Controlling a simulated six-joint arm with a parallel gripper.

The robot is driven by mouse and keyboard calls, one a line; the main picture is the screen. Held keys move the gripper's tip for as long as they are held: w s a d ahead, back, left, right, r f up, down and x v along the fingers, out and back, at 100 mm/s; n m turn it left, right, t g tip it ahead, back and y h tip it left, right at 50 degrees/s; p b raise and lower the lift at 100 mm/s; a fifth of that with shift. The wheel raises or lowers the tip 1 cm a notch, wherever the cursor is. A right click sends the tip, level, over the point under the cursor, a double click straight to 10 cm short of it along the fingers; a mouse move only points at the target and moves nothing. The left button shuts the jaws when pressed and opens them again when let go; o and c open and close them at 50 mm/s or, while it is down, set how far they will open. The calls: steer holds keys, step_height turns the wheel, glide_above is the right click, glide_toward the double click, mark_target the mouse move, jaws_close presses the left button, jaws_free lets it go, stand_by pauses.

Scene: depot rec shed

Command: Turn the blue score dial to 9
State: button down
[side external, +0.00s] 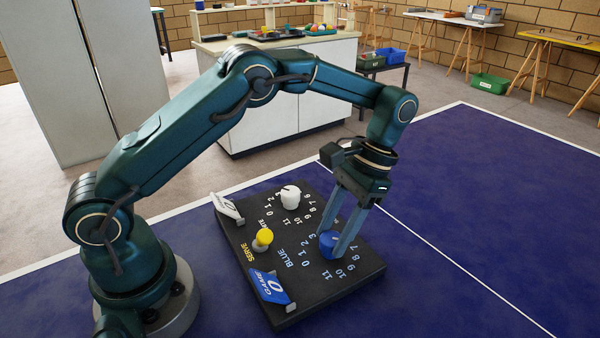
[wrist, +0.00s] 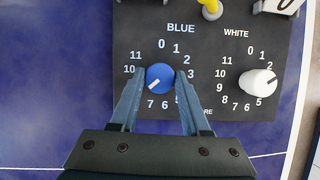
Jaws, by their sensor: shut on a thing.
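The blue score dial (wrist: 160,77) sits on the dark scoreboard (wrist: 215,60), ringed by numbers under the word BLUE. My gripper (side external: 338,250) points down at the dial and is shut on it, with one finger on each side in the wrist view (wrist: 160,85). The dial's white mark points to the lower left, between 7 and 10, roughly towards where 8 lies. My left finger hides the 8 and 9 in the wrist view. The dial also shows between the fingers in the side view (side external: 328,240).
A white dial (wrist: 257,83) with its own number ring is right of the blue one. A yellow knob (side external: 264,236), a blue GAME flip card (side external: 270,287) and a white flip card (side external: 228,207) are along the board's other side. The blue table (side external: 440,220) around it is clear.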

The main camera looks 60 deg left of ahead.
steer(key=m, duration=0.2)
steer(key=m+y, duration=0.1)
steer(key=m, duration=0.1)
steer(key=shift+d+m+t+y, duration=0.1)
steer(key=shift+m+t+y, duration=0.2)
steer(key=shift+t, duration=0.1)
stand_by(0.4)
steer(key=shift+c, duration=1.8)
jaws_free()
steer(key=shift+v, duration=2.55)
steer(key=shift+s, duration=0.1)
